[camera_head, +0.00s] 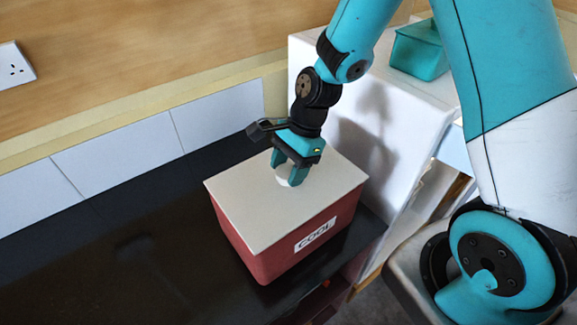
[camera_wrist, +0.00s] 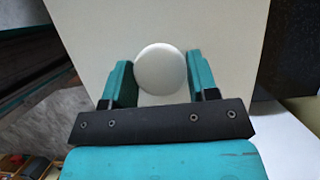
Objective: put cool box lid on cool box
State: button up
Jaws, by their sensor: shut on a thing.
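The cool box (camera_head: 275,248) is a red box with a "COOL" label on its front, standing on the black counter. The cool box lid (camera_head: 248,208) is a flat pale panel lying over the top of the box, its edges roughly in line with the box's rim. A round white knob (camera_wrist: 160,69) stands up from the lid (camera_wrist: 205,25). My gripper (camera_head: 291,173) is shut on this knob, with one teal finger on each side of it in the wrist view (camera_wrist: 160,80). Whether a thin gap is left between lid and box is too small to tell.
The black counter (camera_head: 120,265) is bare to the left of the box. A white cabinet (camera_head: 360,150) stands close on the right, with a teal container (camera_head: 420,52) on top. White tiles (camera_head: 115,152) and a wooden wall with a socket (camera_head: 14,66) are behind.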

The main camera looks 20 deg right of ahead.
jog(key=shift+f, duration=0.2)
jog(key=o, duration=1.2)
jog(key=shift+c, duration=0.2)
jog(key=b+v, duration=0.2)
jog(key=v, duration=1.5)
jog(key=shift+r, duration=0.2)
jog(key=s+a+f+n+b, duration=0.1)
jog(key=s+a+n+b, duration=0.1)
jog(key=s+n, duration=0.4)
jog(key=s+a+f+n+b, duration=0.2)
jog(key=s+a+n, duration=0.3)
jog(key=n, duration=0.4)
jog(key=s+a+f+n+t+b, duration=0.1)
jog(key=s+a+f+n+b, duration=0.1)
jog(key=s+n, duration=0.5)
jog(key=shift+s+a+n+b, duration=0.25)
jog(key=shift+a+n+b, duration=0.25)
jog(key=shift+a, duration=0.55)
